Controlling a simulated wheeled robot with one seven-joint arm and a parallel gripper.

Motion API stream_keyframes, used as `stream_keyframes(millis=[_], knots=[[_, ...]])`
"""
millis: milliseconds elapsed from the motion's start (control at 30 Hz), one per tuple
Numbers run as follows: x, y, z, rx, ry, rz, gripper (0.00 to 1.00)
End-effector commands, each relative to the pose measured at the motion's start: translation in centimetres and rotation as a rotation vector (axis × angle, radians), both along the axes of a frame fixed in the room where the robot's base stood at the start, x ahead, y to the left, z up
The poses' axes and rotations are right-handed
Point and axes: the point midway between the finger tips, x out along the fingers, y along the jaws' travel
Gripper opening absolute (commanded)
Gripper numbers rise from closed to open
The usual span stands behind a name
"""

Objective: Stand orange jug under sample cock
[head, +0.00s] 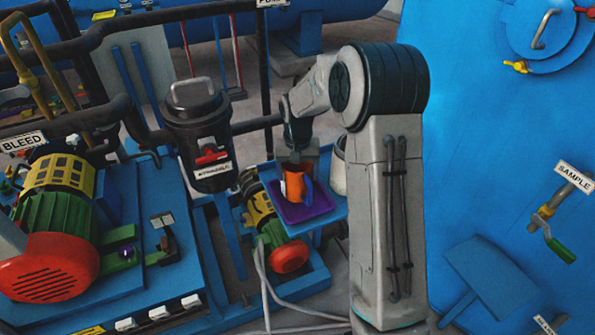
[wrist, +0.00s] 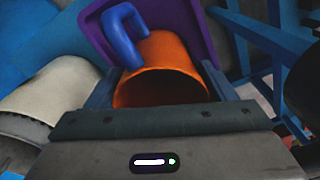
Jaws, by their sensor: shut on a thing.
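The orange jug (head: 292,186) with a blue handle is at the purple tray (head: 285,215) on a small blue table. In the wrist view the jug (wrist: 165,60) lies between my fingers, its open mouth facing the camera and its blue handle (wrist: 122,35) at upper left. My gripper (head: 300,165) is shut on the jug; in the wrist view its fingers (wrist: 160,90) flank the body. I cannot tell whether the jug touches the tray. The sample cock (head: 547,212), with a SAMPLE label and green lever, is on the blue wall at far right.
A small blue shelf (head: 489,278) stands below and left of the sample cock. A pale container (head: 338,170) is beside the jug, partly behind my arm. A green motor with a red end (head: 285,250), a black strainer (head: 200,130) and pipes crowd the left.

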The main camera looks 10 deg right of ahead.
Motion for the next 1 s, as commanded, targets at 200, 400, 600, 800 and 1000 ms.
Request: stream_keyframes(millis=[200,400,600,800,1000], knots=[[0.0,0.0,-0.3,0.000,0.000,0.000,0.99],[0.0,0.0,-0.3,0.000,0.000,0.000,0.99],[0.0,0.0,-0.3,0.000,0.001,0.000,0.99],[0.0,-0.1,2.5,-0.001,-0.007,0.000,0.99],[-0.4,-0.6,7.5,-0.001,-0.007,0.000,0.99]])
